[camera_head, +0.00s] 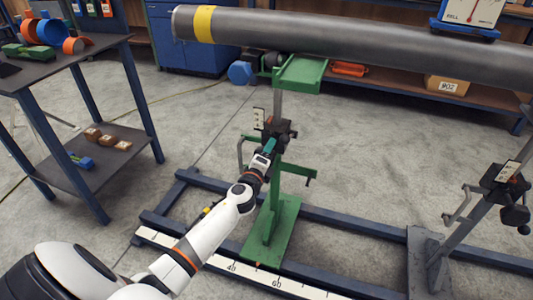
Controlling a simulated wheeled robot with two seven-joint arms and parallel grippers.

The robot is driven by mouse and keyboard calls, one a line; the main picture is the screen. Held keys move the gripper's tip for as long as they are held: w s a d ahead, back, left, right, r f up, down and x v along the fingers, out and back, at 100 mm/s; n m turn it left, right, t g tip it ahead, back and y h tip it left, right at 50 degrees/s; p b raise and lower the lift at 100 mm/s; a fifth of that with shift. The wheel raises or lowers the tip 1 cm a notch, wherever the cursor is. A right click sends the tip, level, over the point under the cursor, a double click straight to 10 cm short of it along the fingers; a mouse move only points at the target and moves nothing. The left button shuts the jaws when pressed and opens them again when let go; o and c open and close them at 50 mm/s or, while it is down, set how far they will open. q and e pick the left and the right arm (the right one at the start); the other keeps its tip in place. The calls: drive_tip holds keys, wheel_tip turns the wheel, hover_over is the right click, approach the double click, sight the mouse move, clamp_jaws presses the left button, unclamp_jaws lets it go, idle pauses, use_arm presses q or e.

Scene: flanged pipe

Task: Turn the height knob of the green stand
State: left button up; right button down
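The green stand (270,228) stands on the blue floor frame in the middle of the head view, under the long pipe (320,38). Its upright carries a green cradle (300,74) at the top and a dark clamp block (287,127) midway. The height knob is hard to make out against that block and is partly hidden by my arm. My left gripper (269,149) is at the block, pointing up and to the right. Its fingers blend with the dark parts, so I cannot tell whether they grip the knob. My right gripper is not in view.
A second, grey stand (440,250) with its own black knob (515,215) is at the right. Blue rails (340,225) and a white scale strip (225,265) run along the floor. A dark workbench (70,65) stands at the left. Open concrete floor lies between them.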

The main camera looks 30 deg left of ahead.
use_arm(q)
drive_tip(key=o, duration=0.4)
drive_tip(key=shift+s+d, duration=0.15)
drive_tip(key=shift+s, duration=0.2)
drive_tip(key=v, duration=1.1)
drive_tip(key=shift+p, duration=0.45)
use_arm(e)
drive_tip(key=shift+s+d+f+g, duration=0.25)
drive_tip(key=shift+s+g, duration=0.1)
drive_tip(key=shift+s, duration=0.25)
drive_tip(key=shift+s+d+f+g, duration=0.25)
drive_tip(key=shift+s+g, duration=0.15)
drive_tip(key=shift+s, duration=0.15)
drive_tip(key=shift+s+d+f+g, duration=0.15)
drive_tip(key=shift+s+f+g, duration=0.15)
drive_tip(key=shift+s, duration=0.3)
use_arm(q)
drive_tip(key=shift+s+d, duration=0.1)
drive_tip(key=shift+s, duration=0.05)
